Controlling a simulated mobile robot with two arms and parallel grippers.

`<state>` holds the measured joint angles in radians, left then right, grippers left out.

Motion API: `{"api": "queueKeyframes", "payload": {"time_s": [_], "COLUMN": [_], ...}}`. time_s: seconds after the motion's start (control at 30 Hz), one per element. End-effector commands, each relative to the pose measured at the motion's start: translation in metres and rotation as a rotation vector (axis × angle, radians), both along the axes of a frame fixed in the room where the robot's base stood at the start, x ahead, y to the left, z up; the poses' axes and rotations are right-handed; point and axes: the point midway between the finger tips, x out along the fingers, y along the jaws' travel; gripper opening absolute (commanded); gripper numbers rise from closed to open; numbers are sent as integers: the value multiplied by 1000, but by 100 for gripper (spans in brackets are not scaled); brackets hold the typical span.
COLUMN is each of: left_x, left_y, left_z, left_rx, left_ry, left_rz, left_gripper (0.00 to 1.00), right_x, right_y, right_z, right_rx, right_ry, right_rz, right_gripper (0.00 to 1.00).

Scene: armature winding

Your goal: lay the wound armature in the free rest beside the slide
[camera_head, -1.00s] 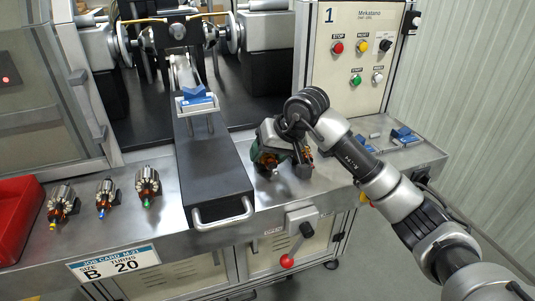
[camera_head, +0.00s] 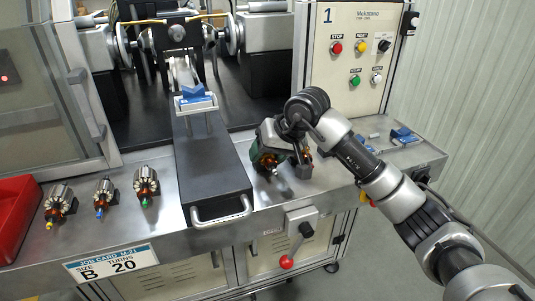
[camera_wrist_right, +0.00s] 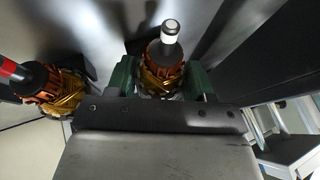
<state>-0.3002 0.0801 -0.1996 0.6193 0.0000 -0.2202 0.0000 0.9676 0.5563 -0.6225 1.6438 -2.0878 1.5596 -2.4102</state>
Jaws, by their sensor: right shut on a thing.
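My right gripper (camera_head: 268,157) is low over the steel bench, just right of the black slide (camera_head: 213,165). In the wrist view its green fingers (camera_wrist_right: 163,82) are shut on a copper-wound armature (camera_wrist_right: 160,70) with a white-tipped shaft. In the head view the gripper and wrist mostly cover this armature. I cannot tell whether it touches a rest or hangs just above one. A second wound armature (camera_wrist_right: 52,92), with a red band on its dark shaft, is beside it in the wrist view. The slide carries an empty-looking blue rest (camera_head: 196,98). My left gripper is not in view.
Several unwound-looking armatures (camera_head: 146,182) stand left of the slide, near a red bin (camera_head: 14,215). Blue holders (camera_head: 403,135) lie at the bench's right end. The slide's handle (camera_head: 221,212) and a red-knobbed lever (camera_head: 289,260) are at the front. The control panel (camera_head: 355,50) rises behind.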

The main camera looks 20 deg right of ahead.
Motion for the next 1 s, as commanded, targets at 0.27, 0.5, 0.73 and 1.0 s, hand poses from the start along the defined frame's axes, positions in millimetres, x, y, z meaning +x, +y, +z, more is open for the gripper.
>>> {"api": "queueKeyframes", "payload": {"time_s": [0.27,0.5,0.73,1.0], "left_x": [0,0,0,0], "left_y": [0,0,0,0], "left_z": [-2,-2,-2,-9], "left_rx": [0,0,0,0], "left_ry": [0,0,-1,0], "left_rz": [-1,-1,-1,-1], "left_gripper": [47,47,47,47], "right_x": [-5,-5,-5,-14], "right_y": [2,1,0,-9], "right_z": [-21,-22,-23,1], "right_rx": [-14,-16,-18,-17], "right_ry": [48,48,50,33], "right_rz": [4,3,1,-1], "right_gripper": [80,82,82,82]}}
